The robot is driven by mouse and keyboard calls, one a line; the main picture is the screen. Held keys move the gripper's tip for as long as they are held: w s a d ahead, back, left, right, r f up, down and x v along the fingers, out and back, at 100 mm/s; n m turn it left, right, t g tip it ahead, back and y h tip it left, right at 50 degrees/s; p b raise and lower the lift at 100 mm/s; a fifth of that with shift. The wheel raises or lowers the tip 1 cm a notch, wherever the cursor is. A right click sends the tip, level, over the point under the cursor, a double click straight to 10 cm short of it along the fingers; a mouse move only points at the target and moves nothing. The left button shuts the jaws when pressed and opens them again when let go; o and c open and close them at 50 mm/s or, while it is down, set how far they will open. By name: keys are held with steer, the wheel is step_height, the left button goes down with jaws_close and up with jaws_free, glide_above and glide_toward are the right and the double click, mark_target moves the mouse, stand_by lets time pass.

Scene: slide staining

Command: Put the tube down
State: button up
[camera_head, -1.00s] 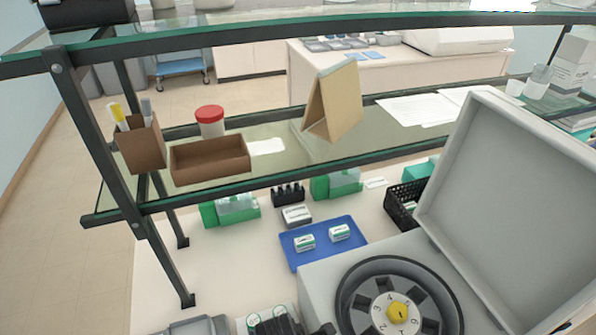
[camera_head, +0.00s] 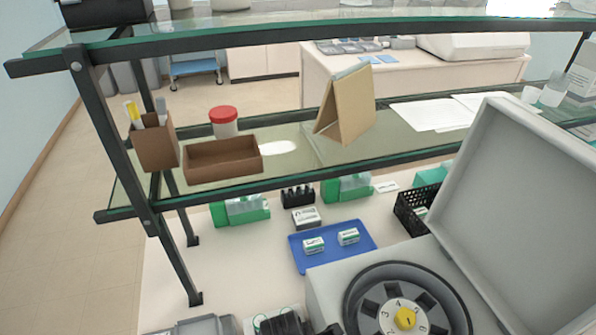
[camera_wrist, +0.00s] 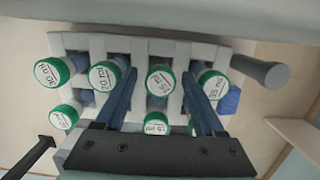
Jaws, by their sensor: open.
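In the wrist view, several tubes with green caps and white written labels stand in a pale grey rack (camera_wrist: 210,52). My gripper (camera_wrist: 159,76) is open, with its two dark blue fingers apart. One capped tube (camera_wrist: 159,82) shows between the fingers, near their tips, and a second capped tube (camera_wrist: 155,122) shows nearer the palm. Other capped tubes stand left of the fingers (camera_wrist: 105,75) and right of them (camera_wrist: 212,84). I cannot tell whether a finger touches any cap. The tubes' lower parts are mostly hidden by caps and rack.
A centrifuge (camera_head: 330,285) with its lid (camera_head: 510,190) raised stands at the right. A blue tray (camera_head: 305,262) with two small boxes lies behind it. A glass shelf (camera_head: 290,165) with dark posts spans the bench, holding a brown box (camera_head: 222,158) and a cardboard stand (camera_head: 350,105).

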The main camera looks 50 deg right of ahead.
step_height(320, 180, up, 10)
steer(key=a, duration=0.1)
steer(key=shift+w+a+r+b, duration=0.2)
steer(key=shift+w+b, duration=0.2)
steer(key=w+a+r+m+t+h, duration=0.3)
steer(key=w+r+t, duration=0.7)
steer(key=w+r, duration=0.8)
steer(key=w+a+r+m+t, duration=0.2)
steer(key=r+t, duration=0.1)
steer(key=r, duration=0.5)
steer(key=w+a+r+m+t, duration=0.1)
steer(key=w+a+r+t, duration=0.15)
steer(key=r, duration=0.45)
steer(key=s+a+r+m+t+y, duration=0.1)
steer(key=s+a+r+t, duration=0.3)
steer(key=r, duration=0.6)
steer(key=s+a+r+m+t+y, duration=0.1)
steer(key=s+a+r+m+t, duration=0.1)
steer(key=r, duration=0.8)
steer(key=s+a+r+m+t+y, duration=0.2)
steer(key=s+a+r+t, duration=0.3)
steer(key=r, duration=0.5)
steer(key=s+t, duration=0.2)
steer(key=shift+s+a+m, duration=0.3)
steer(key=shift+a, duration=0.05)
